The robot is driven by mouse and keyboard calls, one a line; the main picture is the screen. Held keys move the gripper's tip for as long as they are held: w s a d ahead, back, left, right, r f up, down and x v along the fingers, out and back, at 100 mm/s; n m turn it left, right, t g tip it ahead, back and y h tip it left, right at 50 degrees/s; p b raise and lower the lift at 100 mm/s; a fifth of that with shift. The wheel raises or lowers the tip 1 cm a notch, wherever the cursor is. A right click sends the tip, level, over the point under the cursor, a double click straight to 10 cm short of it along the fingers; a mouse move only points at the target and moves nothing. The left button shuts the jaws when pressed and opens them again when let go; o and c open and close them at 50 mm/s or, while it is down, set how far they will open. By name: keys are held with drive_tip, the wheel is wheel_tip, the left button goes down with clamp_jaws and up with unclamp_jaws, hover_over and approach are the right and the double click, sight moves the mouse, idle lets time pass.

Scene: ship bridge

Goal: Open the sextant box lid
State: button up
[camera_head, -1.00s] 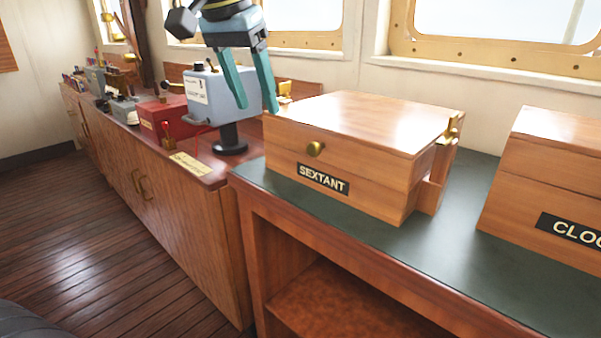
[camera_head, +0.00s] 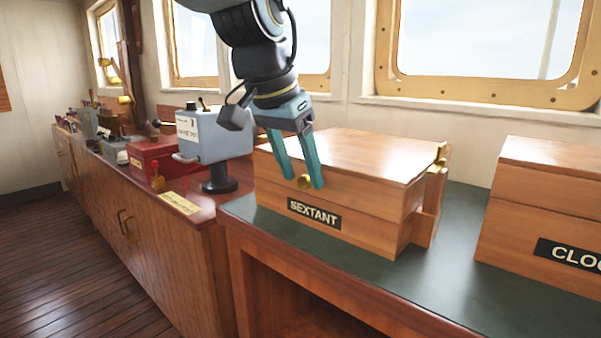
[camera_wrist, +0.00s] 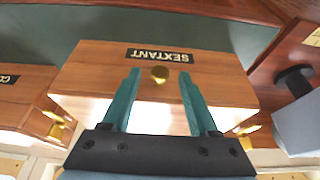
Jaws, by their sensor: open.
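The wooden sextant box (camera_head: 340,220) stands on the green-topped counter in the head view, its lid (camera_head: 365,155) shut. A brass knob (camera_head: 304,183) sits on the lid's front, above the SEXTANT label (camera_head: 314,213). My gripper (camera_head: 305,184) is open, its two teal fingers pointing down at the box front, one on each side of the knob in the picture. In the wrist view, the knob (camera_wrist: 160,74) lies between the spread fingertips (camera_wrist: 160,75), apart from both. I cannot tell how far the tips are from the box face in depth.
A box labelled CLOC (camera_head: 545,215) stands to the right, with bare green counter (camera_head: 450,270) between. A grey-blue device (camera_head: 213,135) on a black foot and a red box (camera_head: 150,158) stand to the left. Windows line the wall behind.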

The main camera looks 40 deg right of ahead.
drive_tip(key=shift+d+f, duration=0.15)
drive_tip(key=shift+f, duration=0.25)
drive_tip(key=shift+c, duration=0.2)
clamp_jaws()
idle(1.0)
